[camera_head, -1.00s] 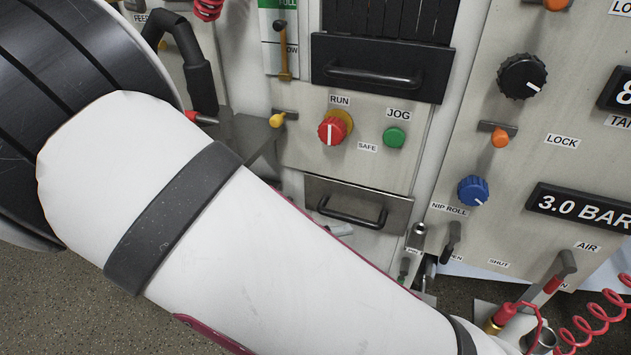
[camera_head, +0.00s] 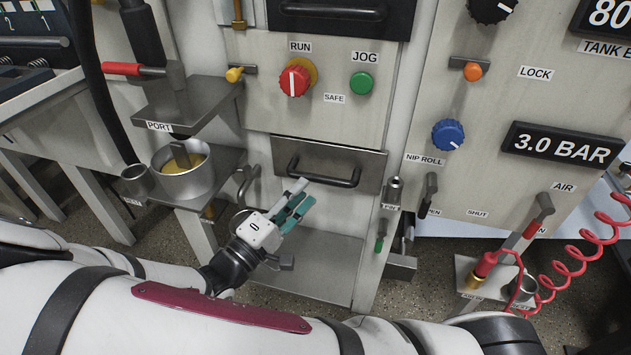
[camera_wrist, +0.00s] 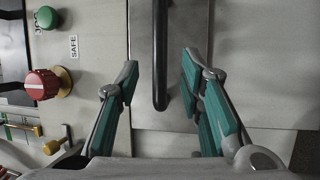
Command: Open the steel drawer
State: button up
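The steel drawer (camera_head: 368,168) is a grey metal front with a dark bar handle (camera_head: 318,178), below the RUN and JOG panel in the head view. It looks shut, flush with the cabinet. My gripper (camera_head: 297,194) is just in front of the drawer, at the left part of the handle. In the wrist view the drawer front (camera_wrist: 180,60) fills the middle, and the handle (camera_wrist: 160,55) runs between the two teal-padded fingers of my gripper (camera_wrist: 157,80). The fingers are spread, with a gap on both sides of the handle. No contact is visible.
A pot (camera_head: 184,178) stands on a shelf left of the drawer. A dark drawer (camera_head: 345,15) is above. A red knob (camera_head: 295,80) and green button (camera_head: 361,83) sit between them. Small levers (camera_head: 393,190) stand close right of the drawer. An open lower shelf (camera_head: 315,280) lies below.

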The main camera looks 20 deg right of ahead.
aim_at(316, 175)
jog(key=b+x, duration=0.1)
jog(key=x, duration=0.4)
jog(key=shift+w+d, duration=0.2)
jog(key=shift+d, duration=0.15)
jog(key=shift+c, duration=0.4)
grip_shut()
